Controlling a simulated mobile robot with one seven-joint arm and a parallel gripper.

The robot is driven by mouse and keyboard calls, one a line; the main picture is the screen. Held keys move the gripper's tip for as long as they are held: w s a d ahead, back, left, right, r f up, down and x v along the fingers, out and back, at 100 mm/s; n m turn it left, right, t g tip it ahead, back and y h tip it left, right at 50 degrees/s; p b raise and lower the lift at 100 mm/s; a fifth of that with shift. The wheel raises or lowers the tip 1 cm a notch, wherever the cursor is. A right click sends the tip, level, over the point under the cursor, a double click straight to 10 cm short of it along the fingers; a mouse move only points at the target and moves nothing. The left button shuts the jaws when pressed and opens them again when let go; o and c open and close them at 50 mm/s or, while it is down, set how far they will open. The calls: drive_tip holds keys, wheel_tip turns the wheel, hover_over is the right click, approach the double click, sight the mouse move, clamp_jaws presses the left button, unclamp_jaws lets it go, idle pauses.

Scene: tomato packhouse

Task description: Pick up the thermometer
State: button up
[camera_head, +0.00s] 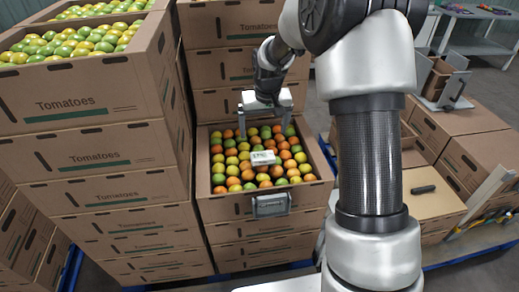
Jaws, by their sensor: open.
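A small white box-shaped device with dark marks on its face (263,158), which looks like the thermometer, lies on top of the tomatoes in the open middle crate (226,207). My gripper (264,121) is open and empty above the back part of this crate. Its two white fingers point down, wide apart, behind the device in the picture and apart from it. A grey device with a display-like face (271,205) is on the front wall of the crate; I cannot tell what it is.
Tall stacks of tomato cartons stand at the left (95,107) and behind (230,22) the middle crate. At the right, a dark object (422,190) lies on a closed carton (437,203). A bench (480,45) stands at the back right.

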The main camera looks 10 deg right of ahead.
hover_over(263, 156)
drive_tip(key=s, duration=0.2)
drive_tip(key=f, duration=1.1)
drive_tip(key=shift+w+a+f, duration=0.1)
drive_tip(key=shift+a, duration=0.3)
drive_tip(key=shift+d+x, duration=0.2)
drive_tip(key=shift+x, duration=1.15)
drive_tip(key=shift+d+x, duration=0.2)
drive_tip(key=shift+x, duration=1.15)
drive_tip(key=shift+w, duration=0.15)
drive_tip(key=shift+c, duration=0.2)
drive_tip(key=c, duration=1.3)
